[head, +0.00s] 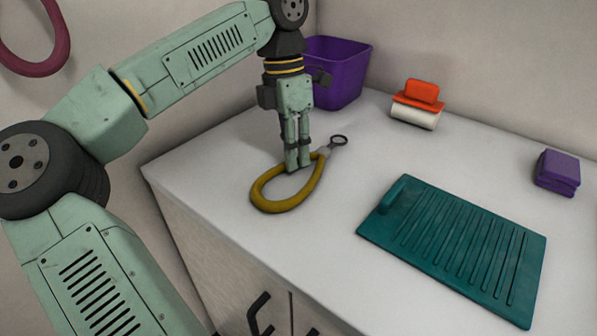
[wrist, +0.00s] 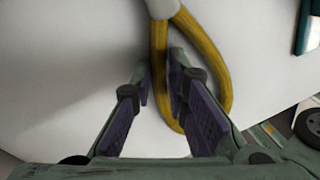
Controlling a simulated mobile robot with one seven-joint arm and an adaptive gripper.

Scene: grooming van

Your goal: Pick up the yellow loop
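The yellow loop (head: 266,203) is a thick closed band with a grey sleeve and a dark metal ring at its far end. It lies on the white counter. My gripper (head: 298,168) points down over its far right part, close to the sleeve. In the wrist view my gripper (wrist: 161,80) has one finger on each side of a strand of the yellow loop (wrist: 205,55), close against it with no clear gap. The rest of the loop curves away to the right, outside the fingers. The metal ring is out of the wrist view.
A teal ridged mat (head: 455,245) lies right of the loop. A purple bin (head: 340,75) stands behind my gripper. The counter's left edge is near the loop.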

